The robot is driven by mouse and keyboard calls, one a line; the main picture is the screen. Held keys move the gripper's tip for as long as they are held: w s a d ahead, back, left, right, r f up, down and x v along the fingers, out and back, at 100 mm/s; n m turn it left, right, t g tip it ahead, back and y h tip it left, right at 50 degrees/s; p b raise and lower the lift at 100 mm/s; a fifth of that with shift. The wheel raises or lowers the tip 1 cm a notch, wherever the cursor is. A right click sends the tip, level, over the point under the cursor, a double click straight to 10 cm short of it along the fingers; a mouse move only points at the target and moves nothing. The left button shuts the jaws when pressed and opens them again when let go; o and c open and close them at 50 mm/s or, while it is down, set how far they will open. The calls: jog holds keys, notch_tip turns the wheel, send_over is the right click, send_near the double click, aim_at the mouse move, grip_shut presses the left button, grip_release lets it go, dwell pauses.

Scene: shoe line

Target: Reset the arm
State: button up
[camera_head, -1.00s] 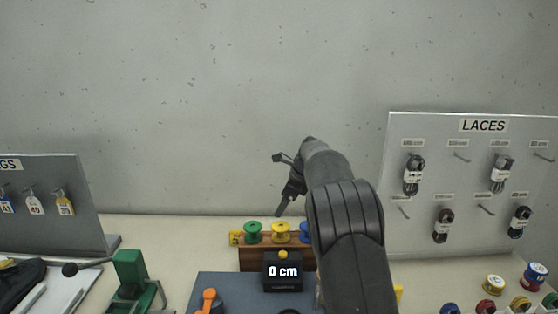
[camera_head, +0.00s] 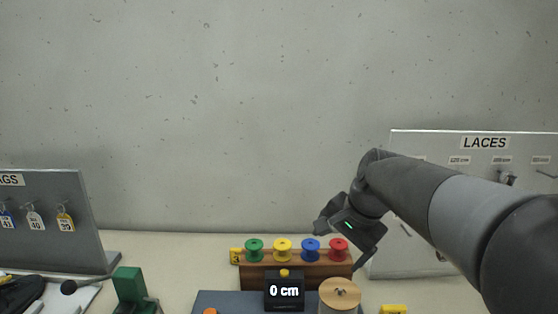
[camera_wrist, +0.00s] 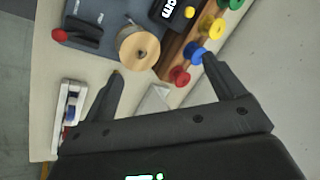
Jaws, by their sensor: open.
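My arm reaches in from the right side of the head view. My gripper (camera_wrist: 160,82) is open in the wrist view, with nothing between its two fingers. In the head view my gripper (camera_head: 340,240) hangs above the bench near the right end of the spool rack, partly hidden by my wrist. The wooden rack (camera_head: 290,273) holds green (camera_head: 254,250), yellow (camera_head: 283,250), blue (camera_head: 311,250) and red (camera_head: 339,249) spools. In the wrist view the blue spool (camera_wrist: 198,55) is close to the right finger; I cannot tell if they touch.
A black display (camera_head: 284,290) reading 0 cm and a wooden spool (camera_head: 340,294) stand before the rack. The LACES board (camera_head: 400,245) is behind my arm. A tag board (camera_head: 50,220) and green tool (camera_head: 130,288) are left. The wall above is clear.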

jog(key=s+d+f+n+h, duration=0.1)
jog(key=s+f+n, duration=0.2)
jog(key=s, duration=0.6)
jog(key=s+d+f+n+t+h, duration=0.1)
jog(key=s+f+n, duration=0.2)
jog(key=s, duration=0.6)
jog(key=shift+d+n, duration=0.3)
jog(key=shift+n, duration=0.9)
jog(key=shift+o, duration=1.4)
jog(key=shift+s+f, duration=0.3)
jog(key=shift+s, duration=0.05)
jog(key=g, duration=0.5)
send_over(394, 306)
notch_tip(394, 306, down, 5)
notch_tip(394, 306, down, 10)
jog(key=shift+r, duration=0.15)
notch_tip(394, 306, up, 10)
